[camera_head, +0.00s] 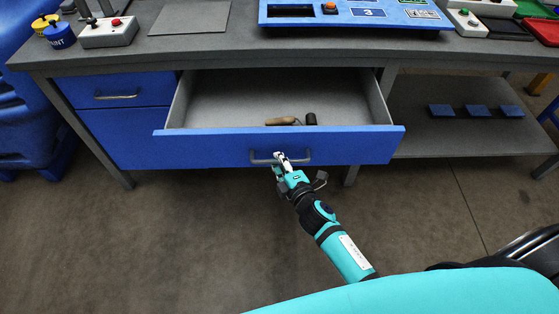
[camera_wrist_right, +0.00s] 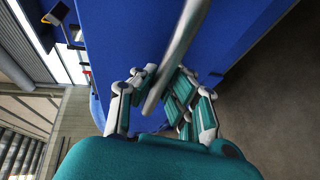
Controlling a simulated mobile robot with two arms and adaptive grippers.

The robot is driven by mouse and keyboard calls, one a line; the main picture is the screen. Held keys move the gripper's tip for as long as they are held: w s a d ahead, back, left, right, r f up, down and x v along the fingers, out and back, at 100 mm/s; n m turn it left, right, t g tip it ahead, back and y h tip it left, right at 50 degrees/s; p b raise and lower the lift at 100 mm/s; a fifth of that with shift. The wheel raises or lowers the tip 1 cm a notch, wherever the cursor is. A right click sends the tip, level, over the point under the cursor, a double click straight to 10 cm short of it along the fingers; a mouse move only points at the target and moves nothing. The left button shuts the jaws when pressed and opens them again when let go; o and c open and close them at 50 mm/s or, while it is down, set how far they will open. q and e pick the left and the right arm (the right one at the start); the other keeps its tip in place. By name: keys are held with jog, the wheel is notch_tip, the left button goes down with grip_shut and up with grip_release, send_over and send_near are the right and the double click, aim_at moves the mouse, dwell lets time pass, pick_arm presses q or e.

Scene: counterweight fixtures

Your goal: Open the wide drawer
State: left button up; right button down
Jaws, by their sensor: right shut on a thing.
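The wide blue drawer (camera_head: 215,145) is pulled out from under the grey bench, and its grey interior shows. A tool with a wooden handle (camera_head: 281,121) and a dark piece (camera_head: 311,119) lie inside near its front panel. My right gripper (camera_head: 280,158) is shut on the drawer's metal bar handle (camera_head: 262,161), at the middle of the front panel. In the right wrist view the handle (camera_wrist_right: 182,45) runs between the fingers (camera_wrist_right: 160,90), with the blue panel (camera_wrist_right: 125,40) behind. My left gripper is not in view.
The grey bench top (camera_head: 210,55) carries a blue control panel (camera_head: 350,12) and a button box (camera_head: 108,32). A smaller closed drawer (camera_head: 110,90) is at the left. A lower shelf (camera_head: 440,135) at the right holds dark blue blocks (camera_head: 476,111). The floor in front is clear.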

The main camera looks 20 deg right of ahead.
jog(key=shift+r, duration=0.1)
jog(key=c, duration=1.3)
grip_release()
jog(key=shift+c, duration=0.2)
jog(key=shift+s, duration=0.15)
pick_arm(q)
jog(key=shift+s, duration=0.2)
pick_arm(e)
jog(key=v, duration=1.1)
jog(key=shift+s, duration=0.35)
